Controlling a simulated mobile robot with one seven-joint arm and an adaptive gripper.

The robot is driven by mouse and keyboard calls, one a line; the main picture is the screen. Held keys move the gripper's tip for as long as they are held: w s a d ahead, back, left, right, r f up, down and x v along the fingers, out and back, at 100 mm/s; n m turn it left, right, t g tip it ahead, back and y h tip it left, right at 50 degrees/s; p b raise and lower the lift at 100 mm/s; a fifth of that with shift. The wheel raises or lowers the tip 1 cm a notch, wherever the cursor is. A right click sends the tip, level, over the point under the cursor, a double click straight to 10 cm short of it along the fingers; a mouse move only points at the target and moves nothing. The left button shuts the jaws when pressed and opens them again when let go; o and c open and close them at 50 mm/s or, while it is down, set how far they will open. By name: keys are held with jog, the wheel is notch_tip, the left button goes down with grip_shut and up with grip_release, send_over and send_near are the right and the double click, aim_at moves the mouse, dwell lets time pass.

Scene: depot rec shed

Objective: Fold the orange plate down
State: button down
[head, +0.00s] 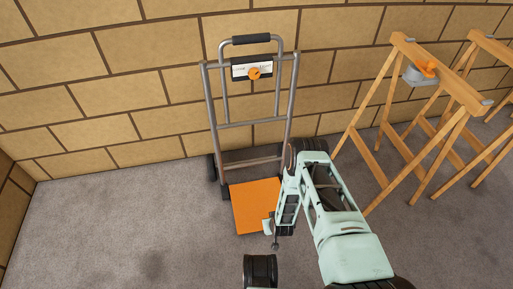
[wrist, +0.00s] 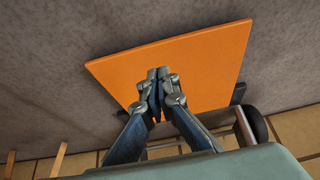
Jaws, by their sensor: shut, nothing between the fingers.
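The orange plate (head: 256,205) is at the foot of a grey hand truck (head: 288,105). It reaches out from the truck's base over the carpet and looks low and about flat; I cannot tell whether it touches the floor. In the wrist view the plate (wrist: 205,65) fills the upper middle. My gripper (wrist: 158,75) is shut and empty, with its fingertips over the plate; contact cannot be told. In the head view my gripper (head: 274,243) is by the plate's near right corner, partly hidden by my arm.
The hand truck stands upright against a block wall (head: 120,80), with an orange knob (head: 254,73) on its upper panel. A wheel (wrist: 255,125) shows in the wrist view. Wooden trestles (head: 440,75) stand at the right. The carpet (head: 110,220) at the left is clear.

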jog(key=f, duration=0.2)
jog(key=s+f+b, duration=0.1)
jog(key=shift+d+f+t, duration=0.15)
jog(key=shift+f+t, duration=0.2)
jog(key=shift+t, duration=0.05)
jog(key=shift+f+t+y+b, duration=0.3)
jog(key=shift+f+t+b, duration=0.1)
jog(key=shift+f, duration=0.25)
jog(key=shift+r, duration=0.1)
notch_tip(320, 180, up, 10)
dwell(0.7)
